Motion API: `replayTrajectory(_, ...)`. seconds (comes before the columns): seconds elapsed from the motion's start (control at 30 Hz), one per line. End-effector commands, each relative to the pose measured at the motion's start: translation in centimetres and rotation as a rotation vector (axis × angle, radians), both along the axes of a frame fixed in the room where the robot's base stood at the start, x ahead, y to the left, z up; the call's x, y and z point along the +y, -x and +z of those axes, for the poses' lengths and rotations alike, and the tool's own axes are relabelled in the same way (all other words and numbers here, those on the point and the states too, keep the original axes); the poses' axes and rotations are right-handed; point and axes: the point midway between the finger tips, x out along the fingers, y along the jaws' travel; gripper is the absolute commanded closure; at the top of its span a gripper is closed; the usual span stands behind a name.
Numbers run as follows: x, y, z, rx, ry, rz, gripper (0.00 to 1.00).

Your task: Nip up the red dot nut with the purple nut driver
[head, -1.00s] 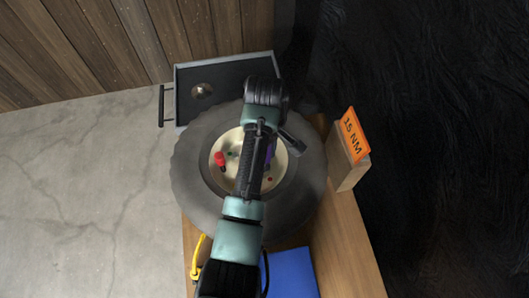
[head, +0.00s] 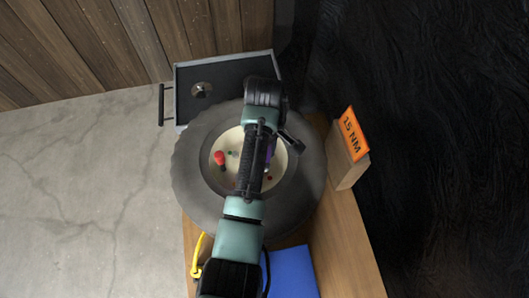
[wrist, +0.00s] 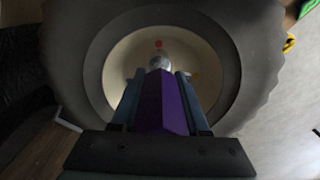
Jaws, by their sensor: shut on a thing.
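My gripper (wrist: 159,80) is shut on the purple nut driver (wrist: 162,108), which lies between the two fingers in the wrist view. The driver's silver socket end points into the cream wheel hub (wrist: 121,62). A red dot (wrist: 158,44) shows just beyond the socket tip; the nut's shape is too small to tell, and I cannot tell whether the socket touches it. In the head view a small red dot (head: 270,178) sits on the hub at the lower right, and a sliver of the purple driver (head: 268,151) shows beside my arm, which hides the fingers.
The dark tyre (head: 195,190) surrounds the hub. A larger red piece (head: 220,158) and green dots lie on the hub's left. A dark tray (head: 225,80) stands behind. A blue panel (head: 292,272) lies in front.

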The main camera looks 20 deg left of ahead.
Motion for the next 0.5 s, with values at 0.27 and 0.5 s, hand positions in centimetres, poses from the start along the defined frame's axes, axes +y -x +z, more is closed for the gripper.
replayTrajectory(0.27,0.0,0.0,-0.9,-0.001,-0.001,0.0,1.0)
replayTrajectory(0.5,0.0,0.0,-1.6,-0.001,-0.001,0.0,1.0)
